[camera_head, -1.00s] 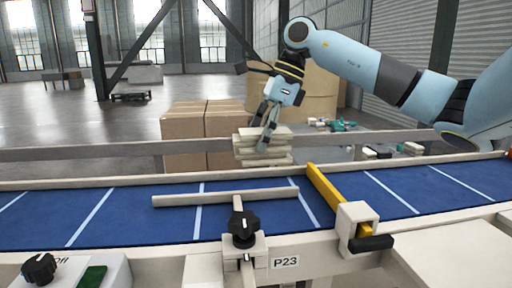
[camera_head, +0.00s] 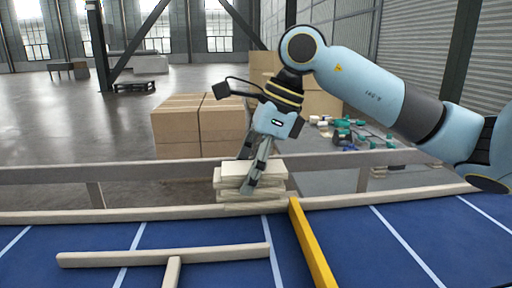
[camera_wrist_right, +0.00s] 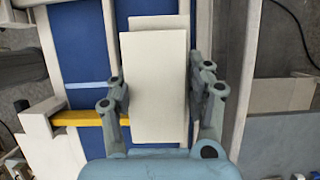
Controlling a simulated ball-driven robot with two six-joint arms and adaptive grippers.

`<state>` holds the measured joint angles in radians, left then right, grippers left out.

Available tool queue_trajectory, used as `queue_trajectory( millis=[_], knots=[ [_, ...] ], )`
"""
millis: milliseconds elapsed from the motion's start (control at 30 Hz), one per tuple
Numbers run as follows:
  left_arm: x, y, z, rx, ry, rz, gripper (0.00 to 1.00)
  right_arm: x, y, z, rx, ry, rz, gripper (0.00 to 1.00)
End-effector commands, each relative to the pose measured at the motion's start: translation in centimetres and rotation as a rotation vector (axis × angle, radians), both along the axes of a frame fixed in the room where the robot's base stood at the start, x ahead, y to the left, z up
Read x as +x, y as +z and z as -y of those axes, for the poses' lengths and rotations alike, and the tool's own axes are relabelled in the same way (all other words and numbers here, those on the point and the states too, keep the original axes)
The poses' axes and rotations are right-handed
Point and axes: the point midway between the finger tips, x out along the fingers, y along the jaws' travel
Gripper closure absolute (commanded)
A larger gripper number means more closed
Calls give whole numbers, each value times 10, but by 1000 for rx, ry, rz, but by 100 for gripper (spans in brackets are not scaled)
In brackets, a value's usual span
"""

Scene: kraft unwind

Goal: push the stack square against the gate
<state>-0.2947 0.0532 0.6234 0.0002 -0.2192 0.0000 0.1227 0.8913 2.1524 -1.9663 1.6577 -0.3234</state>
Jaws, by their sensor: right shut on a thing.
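The stack (camera_head: 233,170) is several pale flat slabs lying unevenly on one another. In the head view it shows at the belt's far rail; whether it touches the belt is hard to tell. My right gripper (camera_head: 255,178) is shut on it, fingers pointing down. In the right wrist view the stack (camera_wrist_right: 153,95) lies between the fingers of the right gripper (camera_wrist_right: 158,95), with a lower slab sticking out beyond the top one. The yellow gate (camera_head: 312,243) crosses the belt just right of the stack. The gate's bar (camera_wrist_right: 88,118) also shows in the wrist view. My left gripper is out of view.
The blue belt (camera_head: 400,235) has white cross lines. A pale T-shaped bar (camera_head: 200,254) lies over it, left of the gate. A pale far rail (camera_head: 100,216) and a higher grey rail (camera_head: 120,172) run behind. Cardboard boxes (camera_head: 190,120) stand beyond.

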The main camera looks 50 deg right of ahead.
Motion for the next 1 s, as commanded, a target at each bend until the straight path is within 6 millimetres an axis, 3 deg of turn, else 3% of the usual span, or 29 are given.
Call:
queue_trajectory(
  millis=[233, 467, 800, 1000],
  knots=[
    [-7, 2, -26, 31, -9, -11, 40, -14, -15, -11, 0, 14, -1, 85],
    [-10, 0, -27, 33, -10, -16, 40, -15, -22, -10, -1, 13, -1, 85],
    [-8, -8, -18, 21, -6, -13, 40, -15, -48, -10, 0, 12, -2, 85],
    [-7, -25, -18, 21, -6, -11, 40, -15, -61, -10, -2, 14, 0, 85]
  ],
)
